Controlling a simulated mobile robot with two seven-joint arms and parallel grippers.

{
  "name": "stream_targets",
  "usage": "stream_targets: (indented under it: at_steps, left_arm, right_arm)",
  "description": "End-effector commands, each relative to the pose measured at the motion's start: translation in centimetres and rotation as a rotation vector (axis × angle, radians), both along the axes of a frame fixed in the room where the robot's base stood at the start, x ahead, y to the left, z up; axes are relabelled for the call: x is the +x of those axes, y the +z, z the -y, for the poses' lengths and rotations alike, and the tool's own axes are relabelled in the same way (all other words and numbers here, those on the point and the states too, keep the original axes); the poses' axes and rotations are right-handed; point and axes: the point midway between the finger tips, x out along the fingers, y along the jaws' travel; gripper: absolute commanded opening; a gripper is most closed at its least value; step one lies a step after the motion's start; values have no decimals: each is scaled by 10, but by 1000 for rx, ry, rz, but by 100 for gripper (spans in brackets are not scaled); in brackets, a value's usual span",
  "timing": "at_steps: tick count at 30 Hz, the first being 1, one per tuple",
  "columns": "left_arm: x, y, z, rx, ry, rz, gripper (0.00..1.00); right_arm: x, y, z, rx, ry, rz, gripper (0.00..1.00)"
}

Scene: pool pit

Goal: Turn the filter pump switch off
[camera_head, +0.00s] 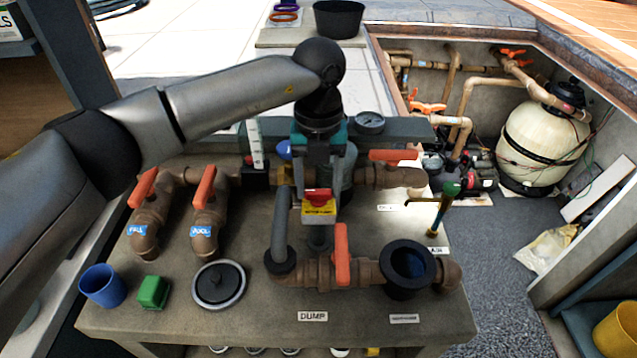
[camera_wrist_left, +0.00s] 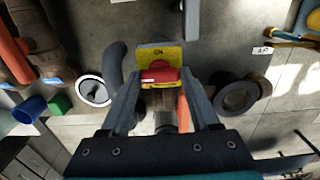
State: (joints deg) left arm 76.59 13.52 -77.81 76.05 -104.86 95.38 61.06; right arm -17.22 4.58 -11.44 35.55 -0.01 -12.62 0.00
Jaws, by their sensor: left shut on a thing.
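The filter pump switch has a red knob (camera_head: 317,195) on a yellow plate (camera_head: 318,216). In the left wrist view the red knob (camera_wrist_left: 160,77) lies across the yellow plate (camera_wrist_left: 160,54), which reads "ON" at its far edge. My left gripper (camera_head: 318,190) comes down from behind the switch. In the wrist view the fingertips of my left gripper (camera_wrist_left: 163,80) stand on either side of the red knob, shut on it. The fingers hide the knob's ends. My right gripper is in neither view.
Brown pipes with orange valve handles (camera_head: 341,255) stand around the switch on the grey bench (camera_head: 260,330). A blue cup (camera_head: 102,286), a green block (camera_head: 153,292) and a round lid (camera_head: 218,286) lie at the front left. A green-handled tap (camera_head: 451,189) stands right.

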Motion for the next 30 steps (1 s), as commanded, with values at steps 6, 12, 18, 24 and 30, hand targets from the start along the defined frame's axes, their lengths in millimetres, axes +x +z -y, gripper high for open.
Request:
stream_targets:
  at_steps: [6, 12, 18, 24, 30]
  left_arm:
    - [1, 1, 0, -1, 8, 2, 7]
    - [1, 1, 0, -1, 9, 2, 68]
    - [0, 0, 0, 0, 6, 1, 90]
    - [0, 0, 0, 0, 5, 0, 92]
    - [1, 10, 0, 0, 5, 3, 92]
  right_arm:
    - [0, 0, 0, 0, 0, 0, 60]
    - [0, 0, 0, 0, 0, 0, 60]
    - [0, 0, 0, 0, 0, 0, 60]
    - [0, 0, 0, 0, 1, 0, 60]
    - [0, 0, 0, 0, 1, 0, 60]
